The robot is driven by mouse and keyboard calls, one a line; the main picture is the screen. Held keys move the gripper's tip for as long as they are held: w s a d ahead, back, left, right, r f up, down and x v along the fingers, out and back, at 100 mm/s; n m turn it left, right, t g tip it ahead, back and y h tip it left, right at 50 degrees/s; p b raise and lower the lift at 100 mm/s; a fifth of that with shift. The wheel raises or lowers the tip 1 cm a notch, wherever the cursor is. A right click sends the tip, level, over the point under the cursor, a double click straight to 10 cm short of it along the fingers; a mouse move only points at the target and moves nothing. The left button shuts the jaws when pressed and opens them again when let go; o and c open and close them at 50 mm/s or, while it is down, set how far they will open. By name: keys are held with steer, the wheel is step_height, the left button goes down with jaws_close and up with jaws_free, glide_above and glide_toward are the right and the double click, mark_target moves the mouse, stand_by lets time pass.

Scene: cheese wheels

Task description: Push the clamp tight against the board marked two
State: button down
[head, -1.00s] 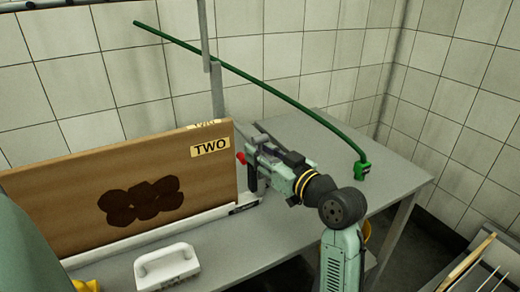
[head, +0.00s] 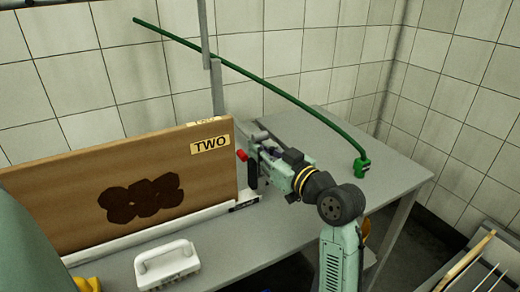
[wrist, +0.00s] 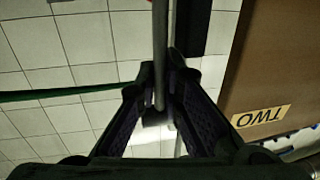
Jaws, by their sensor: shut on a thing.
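The brown board marked TWO (head: 85,190) stands on edge in a white base on the grey table, with dark round spots on its face. It also shows at the right of the wrist view (wrist: 275,60), its label upside down. My gripper (head: 258,160) is beside the board's right end. In the wrist view my gripper (wrist: 161,78) has its two dark fingers closed about a thin grey bar (wrist: 161,40), which seems to be part of the clamp. A red-tipped piece (head: 241,155) shows between my gripper and the board. The clamp's contact with the board is hidden.
A green hose (head: 285,95) arcs behind my arm to the table's right side. A white handled block (head: 167,265) lies in front of the board. A grey post (head: 217,85) rises behind the board. The table's right part (head: 395,180) is mostly clear.

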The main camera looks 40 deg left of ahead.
stand_by(0.4)
steer(key=shift+s+a, duration=0.35)
steer(key=shift+s, duration=0.55)
steer(key=shift+s+a, duration=0.35)
steer(key=shift+s, duration=0.5)
steer(key=c, duration=1.7)
jaws_free()
